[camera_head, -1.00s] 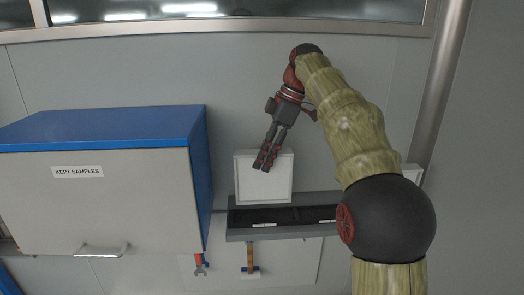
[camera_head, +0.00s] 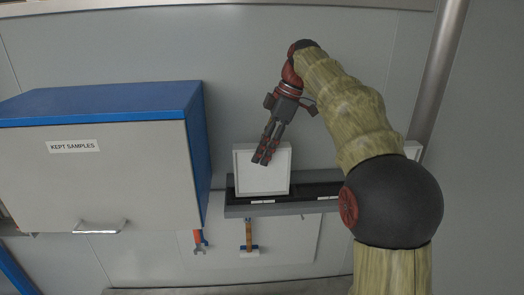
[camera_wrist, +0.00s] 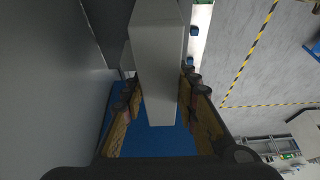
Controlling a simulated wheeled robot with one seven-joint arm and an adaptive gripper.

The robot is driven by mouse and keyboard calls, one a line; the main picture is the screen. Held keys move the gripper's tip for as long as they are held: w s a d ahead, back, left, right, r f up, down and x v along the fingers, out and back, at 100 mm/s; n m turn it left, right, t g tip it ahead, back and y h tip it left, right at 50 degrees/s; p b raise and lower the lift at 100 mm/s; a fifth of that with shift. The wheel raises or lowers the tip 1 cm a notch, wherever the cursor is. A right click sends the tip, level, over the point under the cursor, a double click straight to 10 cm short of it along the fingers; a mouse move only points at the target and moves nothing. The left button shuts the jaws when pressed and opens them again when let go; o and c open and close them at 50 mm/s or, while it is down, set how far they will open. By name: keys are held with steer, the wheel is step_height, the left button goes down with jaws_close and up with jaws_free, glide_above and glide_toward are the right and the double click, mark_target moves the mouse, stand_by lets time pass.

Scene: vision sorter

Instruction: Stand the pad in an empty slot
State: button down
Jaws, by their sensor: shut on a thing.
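The pad (camera_head: 270,180) is a white, square, upright panel in the middle of the head view. My gripper (camera_head: 262,161) is shut on its upper part and points down. In the wrist view the pad (camera_wrist: 157,60) shows as a pale grey block between my two fingers (camera_wrist: 158,85). The slotted rack (camera_head: 240,211) is a long dark grey tray on the wall, with small white labels on its front. The pad's lower edge overlaps the rack's left part in the picture and hides some of it. I cannot tell whether the edge is inside a slot.
A blue and grey cabinet (camera_head: 100,180) labelled KEPT SAMPLES juts out left of the rack. Below the rack, a hammer (camera_head: 248,235) and a red-handled wrench (camera_head: 199,242) hang on a pale board (camera_head: 290,240).

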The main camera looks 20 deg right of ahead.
steer(key=shift+f+b, duration=0.4)
steer(key=shift+f, duration=0.1)
steer(key=c, duration=1.3)
jaws_free()
